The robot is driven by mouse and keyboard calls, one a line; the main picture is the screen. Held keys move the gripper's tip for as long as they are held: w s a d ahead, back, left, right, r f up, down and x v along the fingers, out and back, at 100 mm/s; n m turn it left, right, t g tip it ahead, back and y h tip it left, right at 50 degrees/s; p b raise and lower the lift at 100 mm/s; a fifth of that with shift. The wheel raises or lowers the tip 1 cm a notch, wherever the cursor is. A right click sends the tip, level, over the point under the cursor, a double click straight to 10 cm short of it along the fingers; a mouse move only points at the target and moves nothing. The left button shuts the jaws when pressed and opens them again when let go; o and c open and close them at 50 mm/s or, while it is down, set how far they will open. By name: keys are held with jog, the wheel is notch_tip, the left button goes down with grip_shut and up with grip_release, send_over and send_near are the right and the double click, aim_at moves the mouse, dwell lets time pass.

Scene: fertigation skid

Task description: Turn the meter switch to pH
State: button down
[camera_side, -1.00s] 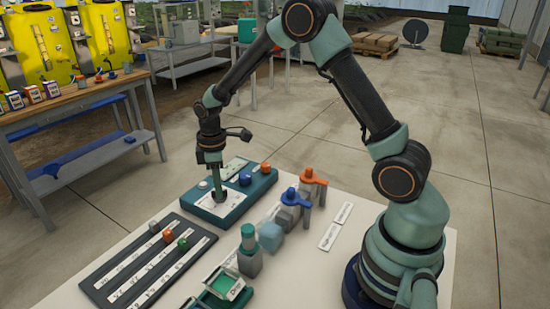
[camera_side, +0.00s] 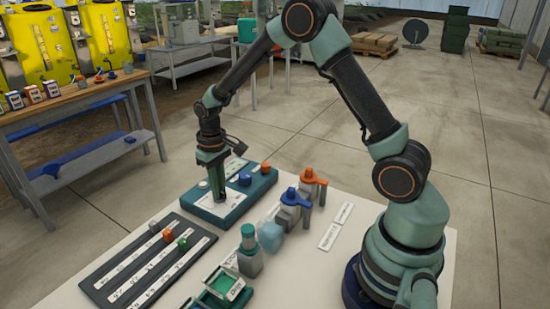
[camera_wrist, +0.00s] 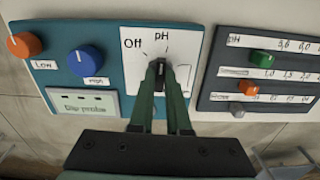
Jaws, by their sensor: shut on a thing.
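The teal meter box (camera_side: 262,188) lies on the white table, and my gripper (camera_side: 217,196) reaches down to its white switch plate (camera_side: 232,207). In the wrist view the plate (camera_wrist: 134,98) carries the words "Off" at upper left and "pH" at the top. The dark switch knob (camera_wrist: 160,68) is between my fingertips (camera_wrist: 161,72), which are shut on it. The knob looks roughly in line with the "pH" mark, but the fingers hide much of it, so its exact pointing is unclear. Lettering right of the knob is partly hidden.
An orange knob (camera_wrist: 25,45) and a blue knob (camera_wrist: 87,61) are on the same box. The dark slider board (camera_side: 150,262) with green, orange and grey sliders stands close beside it. Valves with blue (camera_side: 291,197) and orange (camera_side: 312,177) handles stand nearer my base.

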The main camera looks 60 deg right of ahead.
jog(key=shift+r+m, duration=0.1)
jog(key=shift+m, duration=1.1)
jog(key=c, duration=0.9)
grip_release()
notch_tip(320, 180, up, 12)
jog(key=shift+r, duration=0.1)
